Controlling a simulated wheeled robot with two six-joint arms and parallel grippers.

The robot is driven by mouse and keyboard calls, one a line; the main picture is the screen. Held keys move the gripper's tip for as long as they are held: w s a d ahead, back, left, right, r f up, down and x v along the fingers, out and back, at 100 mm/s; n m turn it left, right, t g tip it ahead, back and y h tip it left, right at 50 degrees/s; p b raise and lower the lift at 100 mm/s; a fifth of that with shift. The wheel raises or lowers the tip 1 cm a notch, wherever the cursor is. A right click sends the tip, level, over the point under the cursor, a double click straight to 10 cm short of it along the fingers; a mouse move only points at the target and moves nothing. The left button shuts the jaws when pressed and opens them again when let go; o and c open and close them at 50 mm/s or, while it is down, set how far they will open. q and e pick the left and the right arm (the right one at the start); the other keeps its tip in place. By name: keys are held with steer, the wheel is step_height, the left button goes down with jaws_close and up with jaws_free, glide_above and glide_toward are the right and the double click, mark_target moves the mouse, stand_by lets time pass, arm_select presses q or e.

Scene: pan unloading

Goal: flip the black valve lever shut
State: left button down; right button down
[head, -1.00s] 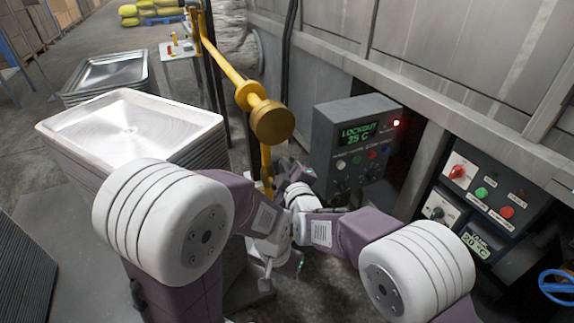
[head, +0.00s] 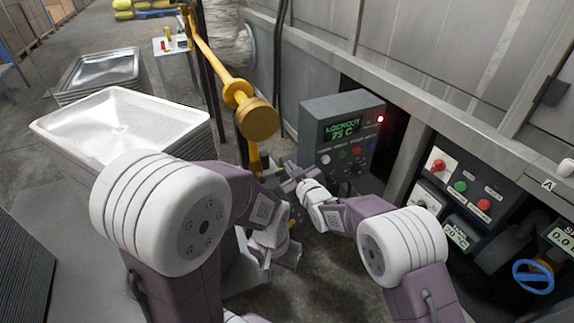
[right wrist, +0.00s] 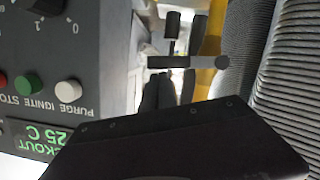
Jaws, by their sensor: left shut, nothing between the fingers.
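A black T-shaped lever (right wrist: 173,30) shows in the right wrist view, in front of a yellow pipe (right wrist: 214,38). In the head view I cannot make the lever out; the grippers and arms crowd that spot. My right gripper (head: 287,172) is beside the lower part of the yellow pipe (head: 254,158). Its dark fingers (right wrist: 168,90) point toward the lever in the right wrist view, with no clear contact; their opening is unclear. My left gripper (head: 266,262) is lower down, shut and empty, below the right one.
The grey control box (head: 342,138) with a LOCKOUT display and red lamp stands close right of the right gripper. A stack of metal pans (head: 125,118) is at left. A button panel (head: 470,190) and blue handwheel (head: 533,277) are at right.

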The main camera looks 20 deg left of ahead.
steer(key=shift+w+d+f, duration=0.2)
steer(key=shift+f, duration=0.7)
step_height(320, 180, up, 5)
steer(key=p, duration=0.4)
steer(key=p+v, duration=0.2)
steer(key=v, duration=0.7)
steer(key=shift+d+p, duration=0.4)
steer(key=shift+d, duration=0.15)
